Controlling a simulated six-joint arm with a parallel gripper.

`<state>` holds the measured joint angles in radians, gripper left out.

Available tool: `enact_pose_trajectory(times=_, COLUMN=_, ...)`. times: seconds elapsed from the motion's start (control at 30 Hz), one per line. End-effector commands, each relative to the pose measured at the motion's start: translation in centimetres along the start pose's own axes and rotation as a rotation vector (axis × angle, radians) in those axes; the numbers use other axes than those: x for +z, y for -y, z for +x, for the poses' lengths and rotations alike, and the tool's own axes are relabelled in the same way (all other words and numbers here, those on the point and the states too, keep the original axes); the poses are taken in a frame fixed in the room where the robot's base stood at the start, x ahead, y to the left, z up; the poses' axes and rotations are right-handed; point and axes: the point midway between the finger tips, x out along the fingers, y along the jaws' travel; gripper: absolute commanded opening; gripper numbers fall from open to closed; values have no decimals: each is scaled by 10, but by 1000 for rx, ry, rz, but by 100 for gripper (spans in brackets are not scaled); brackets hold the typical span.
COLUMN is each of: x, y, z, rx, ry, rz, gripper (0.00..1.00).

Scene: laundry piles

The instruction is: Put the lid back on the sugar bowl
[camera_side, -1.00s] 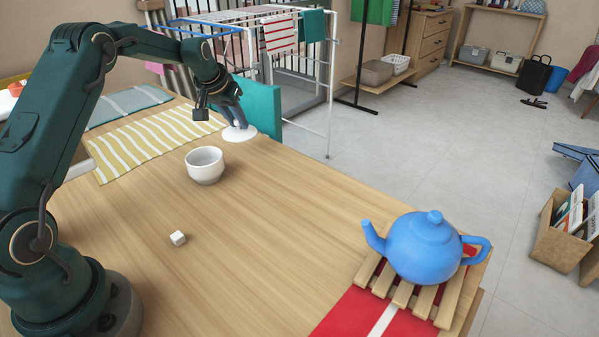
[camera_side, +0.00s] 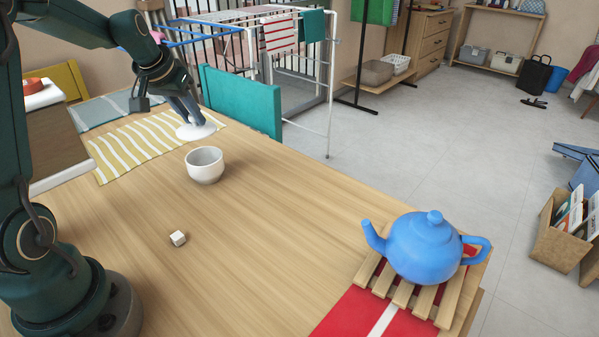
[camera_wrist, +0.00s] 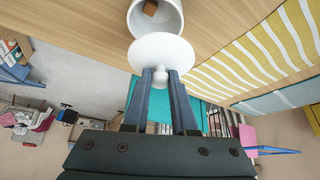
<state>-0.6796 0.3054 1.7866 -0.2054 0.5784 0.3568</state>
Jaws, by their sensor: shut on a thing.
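The white sugar bowl (camera_side: 205,172) stands upright and uncovered on the wooden table, and it also shows at the top of the wrist view (camera_wrist: 172,20). Something brown lies inside it in the wrist view. My gripper (camera_side: 190,118) is shut on the knob of the white lid (camera_side: 196,131), behind the bowl and slightly left of it, over the yellow-striped cloth. In the wrist view the fingertips (camera_wrist: 160,76) grip the knob, and the lid (camera_wrist: 162,50) overlaps the bowl's near edge in the picture. The lid is apart from the bowl in the side view.
A blue teapot (camera_side: 425,248) stands on a wooden slatted trivet at the right. The yellow-striped cloth (camera_side: 130,150) lies at the back left. A teal chair back (camera_side: 240,100) rises behind the table edge.

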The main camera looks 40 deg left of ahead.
Motion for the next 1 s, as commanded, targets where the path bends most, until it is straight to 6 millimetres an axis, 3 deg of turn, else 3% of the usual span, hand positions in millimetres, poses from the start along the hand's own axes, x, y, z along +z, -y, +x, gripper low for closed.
enact_pose_trajectory(times=0.13, x=7, y=-10, z=-14, rx=1, ry=-16, rz=19, gripper=0)
enact_pose_trajectory(times=0.3, x=7, y=-13, z=-17, rx=3, ry=-30, rz=29, gripper=0)
enact_pose_trajectory(times=1.0, x=33, y=-14, z=32, rx=7, ry=-28, rz=29, gripper=0)
